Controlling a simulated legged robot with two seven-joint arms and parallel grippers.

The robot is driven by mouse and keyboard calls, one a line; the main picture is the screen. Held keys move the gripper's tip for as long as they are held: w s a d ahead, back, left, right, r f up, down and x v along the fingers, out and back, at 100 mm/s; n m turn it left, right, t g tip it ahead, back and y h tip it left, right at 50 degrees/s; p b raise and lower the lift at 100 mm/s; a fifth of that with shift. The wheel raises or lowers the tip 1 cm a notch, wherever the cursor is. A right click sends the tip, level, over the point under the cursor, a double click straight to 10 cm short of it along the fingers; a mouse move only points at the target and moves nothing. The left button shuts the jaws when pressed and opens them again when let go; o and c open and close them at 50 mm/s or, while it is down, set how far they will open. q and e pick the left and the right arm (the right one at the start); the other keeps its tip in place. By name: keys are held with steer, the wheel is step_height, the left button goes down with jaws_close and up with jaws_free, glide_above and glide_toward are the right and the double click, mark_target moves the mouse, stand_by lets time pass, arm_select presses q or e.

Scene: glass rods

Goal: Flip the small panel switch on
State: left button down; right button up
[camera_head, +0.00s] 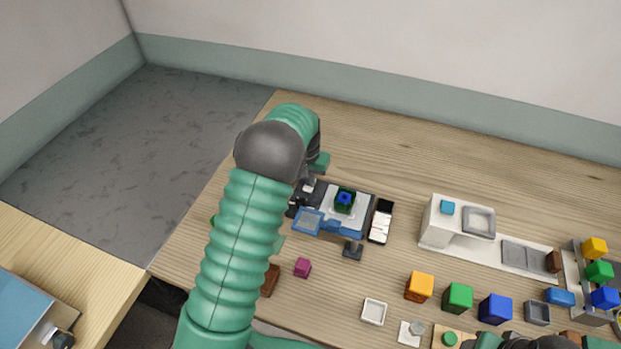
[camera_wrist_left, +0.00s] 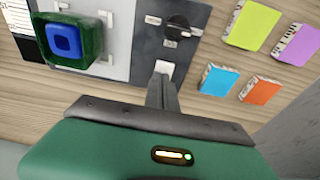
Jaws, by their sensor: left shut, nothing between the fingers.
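The grey panel (camera_wrist_left: 190,58) carries a black rotary knob (camera_wrist_left: 177,27) and, below it, a small white switch (camera_wrist_left: 164,68). My left gripper (camera_wrist_left: 163,82) is shut and empty, with its fingertips right at the switch. The fingers partly cover the switch, so I cannot tell whether they touch it or which way it is set. In the head view my left gripper (camera_head: 308,184) is over the left end of the device (camera_head: 365,193), and my arm hides much of that side. My right gripper's fingers do not show.
A green block with a blue centre (camera_wrist_left: 65,40) sits on the device beside the panel. Coloured cards (camera_wrist_left: 219,81) lie right of the panel. A magenta cube (camera_head: 302,268) and a white tray (camera_head: 373,311) are nearer the front. Several coloured blocks (camera_head: 458,297) stand at the right.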

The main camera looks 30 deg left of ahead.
arm_select(q)
step_height(320, 180, up, 5)
steer(key=p, duration=0.4)
steer(key=shift+s+d, duration=0.1)
steer(key=shift+d, duration=0.05)
steer(key=shift+s+r+b, duration=0.25)
steer(key=shift+r+b, duration=0.2)
steer(key=shift+b, duration=0.15)
step_height(320, 180, up, 7)
glide_above(308, 191)
steer(key=shift+s+d+r, duration=0.15)
steer(key=shift+s+r, duration=0.05)
steer(key=shift+r, duration=0.25)
